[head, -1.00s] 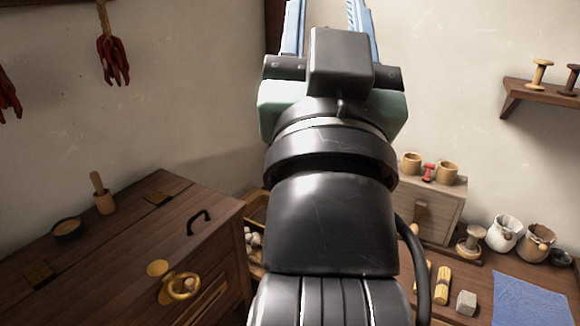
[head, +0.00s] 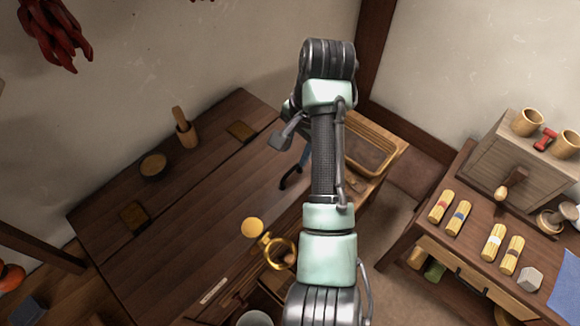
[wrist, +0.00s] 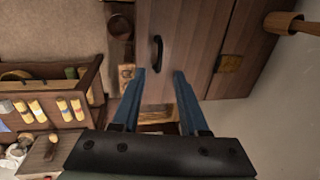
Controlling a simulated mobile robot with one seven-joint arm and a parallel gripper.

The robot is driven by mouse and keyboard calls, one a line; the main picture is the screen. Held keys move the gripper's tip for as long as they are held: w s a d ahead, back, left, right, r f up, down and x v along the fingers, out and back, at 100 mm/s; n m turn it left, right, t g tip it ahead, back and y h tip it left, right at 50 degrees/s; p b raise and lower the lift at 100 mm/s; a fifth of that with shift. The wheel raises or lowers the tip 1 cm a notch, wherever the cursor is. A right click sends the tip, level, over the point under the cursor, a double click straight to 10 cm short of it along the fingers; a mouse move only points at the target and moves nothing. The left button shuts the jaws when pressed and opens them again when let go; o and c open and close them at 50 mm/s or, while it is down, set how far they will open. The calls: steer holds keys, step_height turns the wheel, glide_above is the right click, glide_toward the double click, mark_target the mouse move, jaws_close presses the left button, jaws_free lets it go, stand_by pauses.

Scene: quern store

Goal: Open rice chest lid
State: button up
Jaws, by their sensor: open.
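The rice chest is a dark brown wooden chest whose lid (head: 205,195) has two brass hinges (head: 133,216) towards the wall. A black bar handle (head: 291,176) stands near the lid's right end, partly hidden by my arm. It also shows whole in the wrist view (wrist: 157,52). In the head view my arm hides most of the gripper.
On the chest's back stand a wooden mortar with pestle (head: 185,130) and a round shallow bowl (head: 153,165). A wooden tray or box (head: 368,150) lies beyond its right end. A side table (head: 460,255) at right holds noodle bundles, a small drawer chest (head: 515,155) and cups.

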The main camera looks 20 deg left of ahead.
mark_target(288, 173)
steer(key=f, duration=0.3)
steer(key=a+f+p, duration=0.1)
steer(key=f, duration=0.5)
steer(key=shift+w+a+f, duration=0.1)
steer(key=shift+w+a, duration=0.25)
jaws_close()
stand_by(0.8)
